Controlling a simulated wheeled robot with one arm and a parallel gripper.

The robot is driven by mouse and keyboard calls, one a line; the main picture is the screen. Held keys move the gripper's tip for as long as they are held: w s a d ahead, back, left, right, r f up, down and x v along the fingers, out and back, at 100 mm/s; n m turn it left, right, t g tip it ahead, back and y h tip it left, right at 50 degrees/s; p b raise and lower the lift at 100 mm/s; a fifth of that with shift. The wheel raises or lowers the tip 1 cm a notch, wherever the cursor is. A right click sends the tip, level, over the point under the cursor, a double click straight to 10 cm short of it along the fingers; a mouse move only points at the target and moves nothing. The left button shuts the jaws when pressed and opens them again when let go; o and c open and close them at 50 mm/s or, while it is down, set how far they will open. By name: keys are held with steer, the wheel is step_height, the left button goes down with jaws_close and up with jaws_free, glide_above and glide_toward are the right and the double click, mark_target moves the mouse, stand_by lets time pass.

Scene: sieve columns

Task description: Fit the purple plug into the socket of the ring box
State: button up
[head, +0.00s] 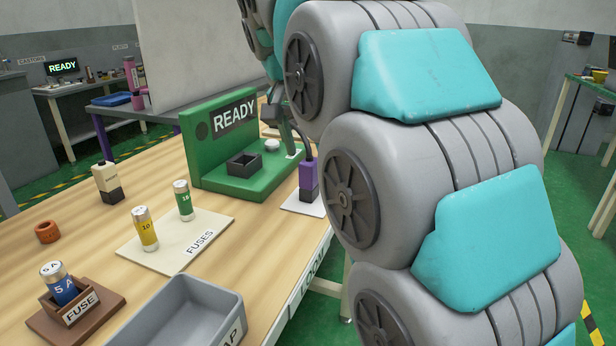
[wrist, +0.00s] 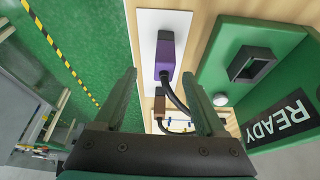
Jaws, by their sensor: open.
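The purple plug (head: 308,182) stands upright on a white pad (head: 300,207), with a dark cable rising from its top. It also shows in the wrist view (wrist: 165,60), ahead of my fingertips. The green box (head: 215,168) has a READY screen, a dark round mark on its upright panel and a black square-rimmed socket (head: 244,164) on its base. The socket also shows in the wrist view (wrist: 250,64) and looks empty. My gripper (wrist: 160,75) is open and empty, apart from the plug. In the head view my arm hides most of it.
A white round button (head: 271,145) is beside the socket.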

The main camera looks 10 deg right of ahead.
mark_target(308, 162)
steer(key=shift+w+a+p+x, duration=0.15)
steer(key=shift+p+x, duration=0.1)
steer(key=shift+x, duration=1.35)
steer(key=shift+w+a+p+x, duration=0.1)
steer(key=shift+w+p+x, duration=0.1)
steer(key=shift+x, duration=1.4)
steer(key=shift+c, duration=0.3)
jaws_close()
